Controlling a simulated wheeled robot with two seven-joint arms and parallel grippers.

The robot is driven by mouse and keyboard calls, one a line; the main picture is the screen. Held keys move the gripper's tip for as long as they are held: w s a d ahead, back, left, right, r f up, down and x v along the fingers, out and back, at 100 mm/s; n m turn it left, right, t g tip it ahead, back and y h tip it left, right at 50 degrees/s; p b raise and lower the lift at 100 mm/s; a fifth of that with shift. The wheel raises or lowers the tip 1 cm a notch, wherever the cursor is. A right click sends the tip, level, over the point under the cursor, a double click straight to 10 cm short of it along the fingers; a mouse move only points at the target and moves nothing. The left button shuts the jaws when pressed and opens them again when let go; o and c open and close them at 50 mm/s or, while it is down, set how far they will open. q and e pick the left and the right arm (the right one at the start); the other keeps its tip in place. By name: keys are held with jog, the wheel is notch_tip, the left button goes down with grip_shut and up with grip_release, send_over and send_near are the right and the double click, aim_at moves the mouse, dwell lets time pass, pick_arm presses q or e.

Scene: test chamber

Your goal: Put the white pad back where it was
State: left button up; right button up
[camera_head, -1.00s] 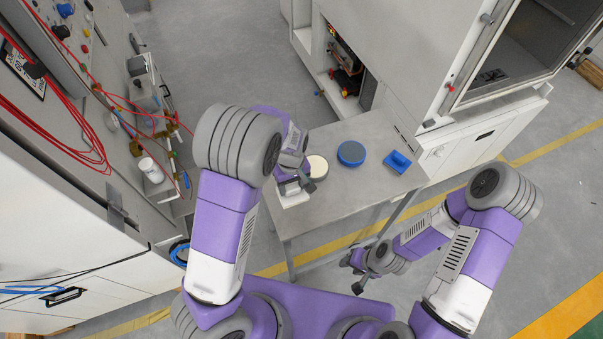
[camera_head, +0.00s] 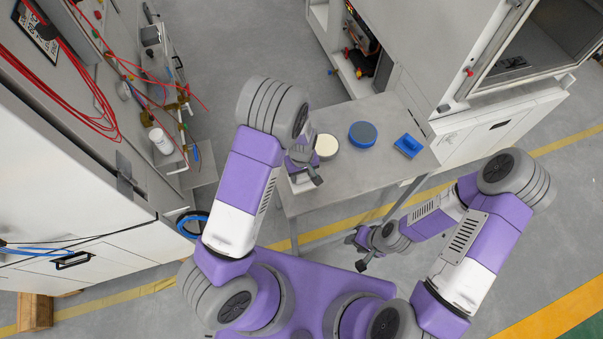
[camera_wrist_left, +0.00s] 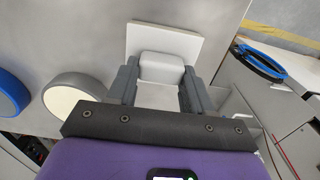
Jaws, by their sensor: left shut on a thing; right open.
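The white pad (camera_wrist_left: 190,43) is a flat square plate with a raised white block on top. In the left wrist view my left gripper (camera_wrist_left: 162,88) has its two fingers on either side of that block, shut on it. In the head view the left gripper (camera_head: 303,170) is over the near left part of the table, and only a bit of the pad shows beneath it. I cannot tell whether the pad touches the table. My right gripper (camera_head: 362,252) is open and empty, in front of the table and clear of it.
On the grey table (camera_head: 350,184) stand a cream-topped round disc (camera_head: 326,146) near the left gripper, a blue round disc (camera_head: 363,134) and a blue pad (camera_head: 408,145) further right. A panel with red cables (camera_head: 95,95) stands left.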

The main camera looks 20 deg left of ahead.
pick_arm(q)
jog(key=o, duration=1.3)
jog(key=shift+f, duration=0.15)
jog(key=shift+a, duration=0.1)
notch_tip(320, 180, up, 12)
jog(key=shift+r+p, duration=0.1)
jog(key=shift+p, duration=0.25)
